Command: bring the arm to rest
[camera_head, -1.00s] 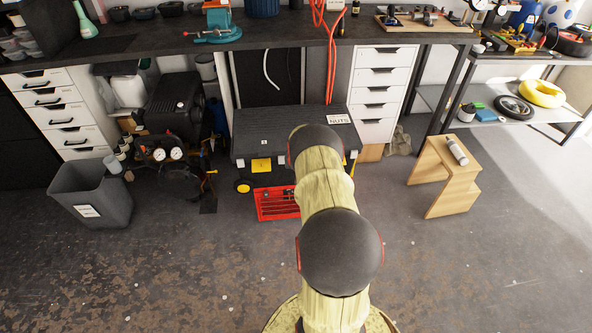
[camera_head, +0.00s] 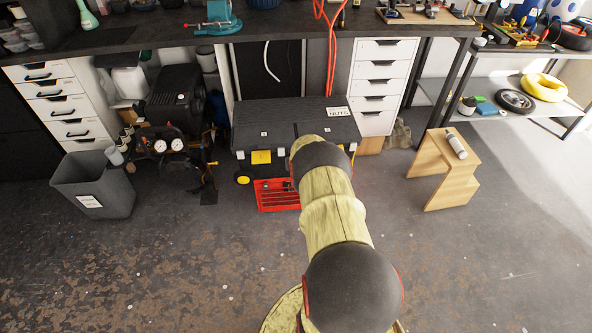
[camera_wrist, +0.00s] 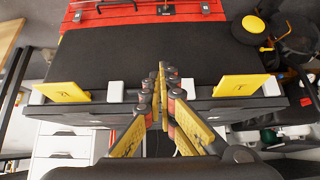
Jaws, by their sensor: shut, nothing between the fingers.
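My gripper (camera_wrist: 161,80) shows in the wrist view with its yellow and dark fingers together and nothing between them. It points toward the black tool chest, with no contact visible. In the head view my arm reaches forward from the bottom centre over the floor, and its far end is in front of the chest; the gripper itself is hidden there behind the arm.
The black tool chest (camera_head: 270,119) with yellow latches stands below the dark workbench (camera_head: 280,24). A red case (camera_head: 275,196) lies before it. A grey bin (camera_head: 92,186) stands left, a wooden stool (camera_head: 447,180) right. Floor on both sides is open.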

